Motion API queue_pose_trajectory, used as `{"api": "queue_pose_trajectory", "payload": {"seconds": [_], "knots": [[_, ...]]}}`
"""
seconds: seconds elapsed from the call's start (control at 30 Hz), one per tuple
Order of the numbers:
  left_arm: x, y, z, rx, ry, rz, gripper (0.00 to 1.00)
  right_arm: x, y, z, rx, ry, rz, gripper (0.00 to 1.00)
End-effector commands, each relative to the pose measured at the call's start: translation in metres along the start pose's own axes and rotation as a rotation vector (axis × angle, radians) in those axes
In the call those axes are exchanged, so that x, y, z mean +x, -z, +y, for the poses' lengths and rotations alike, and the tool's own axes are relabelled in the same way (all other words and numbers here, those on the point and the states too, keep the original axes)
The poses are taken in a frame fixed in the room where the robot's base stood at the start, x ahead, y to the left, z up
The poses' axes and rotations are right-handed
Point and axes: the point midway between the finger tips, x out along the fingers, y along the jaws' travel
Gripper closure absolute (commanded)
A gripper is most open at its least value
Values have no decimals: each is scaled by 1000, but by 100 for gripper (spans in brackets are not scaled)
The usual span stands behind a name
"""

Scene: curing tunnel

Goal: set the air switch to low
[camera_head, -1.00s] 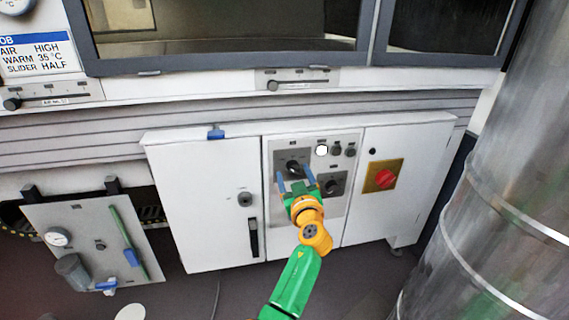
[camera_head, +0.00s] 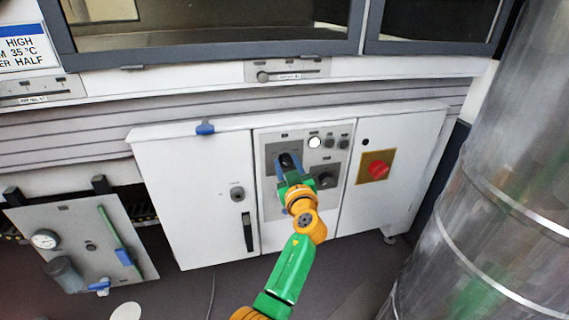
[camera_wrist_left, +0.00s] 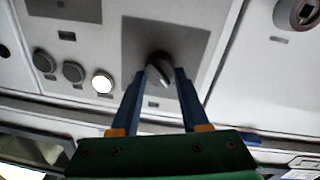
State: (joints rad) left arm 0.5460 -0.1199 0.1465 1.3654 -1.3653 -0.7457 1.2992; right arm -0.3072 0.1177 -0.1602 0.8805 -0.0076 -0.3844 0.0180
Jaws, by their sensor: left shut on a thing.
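The switch panel (camera_head: 273,205) is on the front of the white cabinet, with an upper dark rotary knob (camera_head: 287,158) on a grey plate. My left gripper (camera_head: 289,165) reaches it from below, its two blue fingers closed on the knob's sides. In the left wrist view the grey knob (camera_wrist_left: 160,71) sits between the fingertips, its grip bar tilted. The knob's label is too small to read, so I cannot tell its setting. My right gripper is not in view.
A second knob (camera_head: 325,177) is just right and below. A red switch (camera_head: 378,170) on a yellow plate is farther right. A large metal duct (camera_head: 500,190) stands at the right. A sign (camera_head: 25,45) reads HIGH, 35 °C, HALF.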

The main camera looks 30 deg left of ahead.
Motion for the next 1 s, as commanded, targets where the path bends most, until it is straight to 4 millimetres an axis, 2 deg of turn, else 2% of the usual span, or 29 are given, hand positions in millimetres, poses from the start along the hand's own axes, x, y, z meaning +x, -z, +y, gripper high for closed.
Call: {"api": "queue_pose_trajectory", "payload": {"seconds": [0.47, 1.0], "knots": [[0, -3, -2, 361, 15, -31, 100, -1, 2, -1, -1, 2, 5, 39], [0, -3, -2, 745, 22, -55, 100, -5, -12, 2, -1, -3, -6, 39]]}}
